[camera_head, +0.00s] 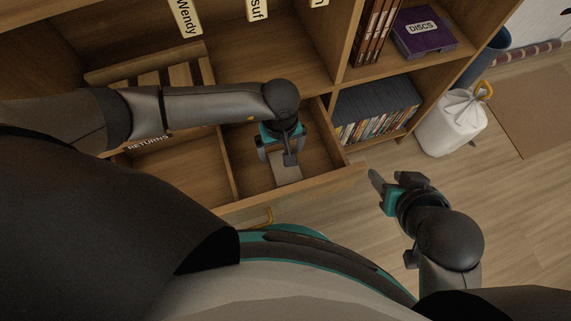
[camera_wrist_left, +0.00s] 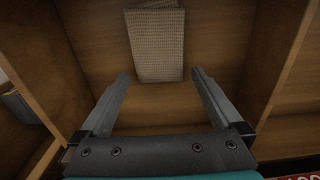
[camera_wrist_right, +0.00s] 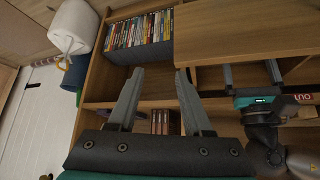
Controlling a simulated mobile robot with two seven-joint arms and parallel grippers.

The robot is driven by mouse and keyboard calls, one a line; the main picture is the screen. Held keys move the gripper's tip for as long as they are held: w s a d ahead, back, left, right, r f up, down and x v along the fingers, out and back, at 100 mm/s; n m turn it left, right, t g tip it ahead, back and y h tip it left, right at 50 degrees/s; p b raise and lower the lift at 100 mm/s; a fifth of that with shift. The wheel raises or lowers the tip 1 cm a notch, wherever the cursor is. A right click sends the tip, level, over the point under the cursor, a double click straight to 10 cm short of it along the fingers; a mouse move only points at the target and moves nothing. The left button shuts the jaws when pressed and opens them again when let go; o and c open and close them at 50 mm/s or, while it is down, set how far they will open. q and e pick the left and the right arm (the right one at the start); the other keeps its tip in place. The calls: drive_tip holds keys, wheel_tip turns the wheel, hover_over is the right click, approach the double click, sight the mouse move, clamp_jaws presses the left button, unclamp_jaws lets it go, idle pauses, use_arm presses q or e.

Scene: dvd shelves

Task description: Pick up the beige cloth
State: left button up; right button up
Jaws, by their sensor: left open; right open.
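The beige cloth (camera_wrist_left: 156,45) lies flat and folded on the drawer floor in the left wrist view, ahead of my left fingertips. In the head view the cloth (camera_head: 286,168) shows in the right compartment of the open drawer (camera_head: 310,184), partly hidden by my left gripper. My left gripper (camera_head: 279,154) is open and points down into that compartment, above the cloth; its fingers (camera_wrist_left: 160,82) hold nothing. My right gripper (camera_head: 391,180) is open and empty, out to the right of the drawer, over the floor. Its fingers also show in the right wrist view (camera_wrist_right: 158,72).
A divider (camera_head: 227,165) splits the drawer, with a RETURNS label (camera_head: 148,143) at left. A wooden rack (camera_head: 160,72) stands behind. A DVD row (camera_head: 375,110) and purple DISCS box (camera_head: 423,30) fill shelves at right. A white bag (camera_head: 451,122) stands on the floor.

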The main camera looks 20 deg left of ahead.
use_arm(q)
drive_tip(key=shift+f+b, duration=0.35)
drive_tip(key=shift+f, duration=0.55)
use_arm(e)
drive_tip(key=w+a+t+y, duration=0.1)
drive_tip(key=w+a+t, duration=0.1)
drive_tip(key=a, duration=0.1)
drive_tip(key=shift+w, duration=0.35)
use_arm(q)
drive_tip(key=c, duration=1.1)
drive_tip(key=shift+r, duration=0.1)
